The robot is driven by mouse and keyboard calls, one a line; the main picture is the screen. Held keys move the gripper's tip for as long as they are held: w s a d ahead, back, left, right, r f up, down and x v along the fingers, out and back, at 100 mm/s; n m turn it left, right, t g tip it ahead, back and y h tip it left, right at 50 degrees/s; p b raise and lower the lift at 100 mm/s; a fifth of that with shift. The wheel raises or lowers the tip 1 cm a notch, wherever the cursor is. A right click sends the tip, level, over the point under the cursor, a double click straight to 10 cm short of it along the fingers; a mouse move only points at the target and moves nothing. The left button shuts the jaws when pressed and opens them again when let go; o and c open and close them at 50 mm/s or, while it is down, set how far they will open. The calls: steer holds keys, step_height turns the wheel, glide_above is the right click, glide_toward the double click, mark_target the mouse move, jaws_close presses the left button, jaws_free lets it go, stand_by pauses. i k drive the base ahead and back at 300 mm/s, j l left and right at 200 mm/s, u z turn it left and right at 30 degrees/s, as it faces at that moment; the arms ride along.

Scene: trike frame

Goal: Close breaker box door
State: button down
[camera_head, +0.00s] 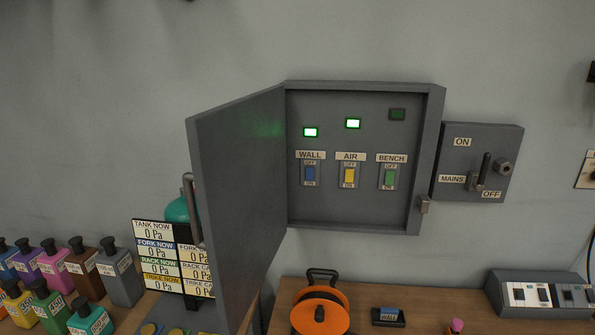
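The breaker box (420,160) is a grey cabinet on the wall, with its inside in view. Its grey door (240,190) is hinged on the box's left side and stands wide open, swung out toward me. A metal bar handle (192,210) is on the door's outer face, near its free edge. A small latch piece (424,204) sits on the box's right side. Inside are the WALL (310,174), AIR (349,175) and BENCH (389,178) switches. The lights above WALL and AIR glow green; the one above BENCH is dark. My gripper is not in view.
A MAINS switch box (478,162) with a lever is right of the breaker box. Below, the bench holds an orange reel (320,312), several coloured bottles (85,268), a pressure board (155,260) behind the door, and a grey switch panel (540,292).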

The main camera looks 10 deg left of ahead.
mark_target(237, 147)
steer(key=i+j, duration=0.1)
steer(key=j, duration=0.3)
steer(key=i+j, duration=0.1)
steer(key=j, duration=0.3)
steer(key=i+j, duration=0.1)
steer(key=j, duration=0.3)
steer(key=i+j, duration=0.1)
steer(key=j, duration=0.35)
steer(key=z, duration=0.05)
